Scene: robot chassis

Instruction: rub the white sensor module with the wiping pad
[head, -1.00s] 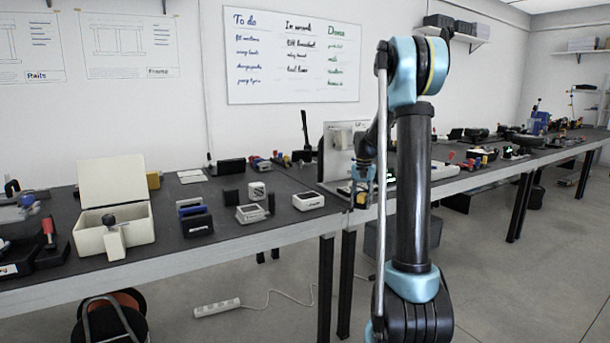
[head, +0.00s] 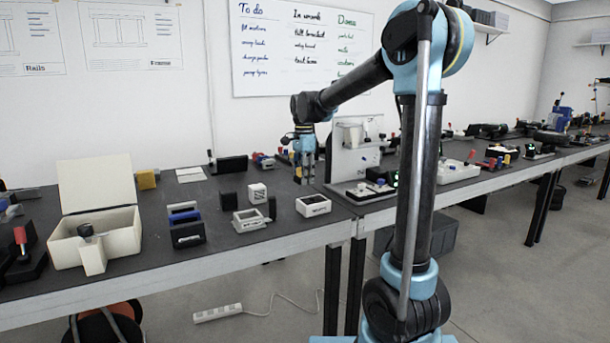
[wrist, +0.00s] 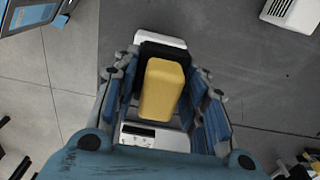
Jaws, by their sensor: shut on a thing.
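My gripper (head: 305,172) hangs over the bench, above and slightly behind the white sensor module (head: 313,205), with a visible gap. The module is a low white box with a dark label on its front, lying flat on the bench. In the wrist view my gripper (wrist: 167,98) is shut on a yellow block with a dark slab beneath it, which I take to be the wiping pad (wrist: 162,90). The module (wrist: 150,137) shows below it, its middle hidden by the pad. The pad is hard to make out in the head view.
Left of the module are a grey-white framed device (head: 250,219), a white cube (head: 257,191) and a black holder with a blue part (head: 186,224). An open cream box (head: 125,235) stands farther left. A white upright panel (head: 352,150) stands close to the right of my gripper.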

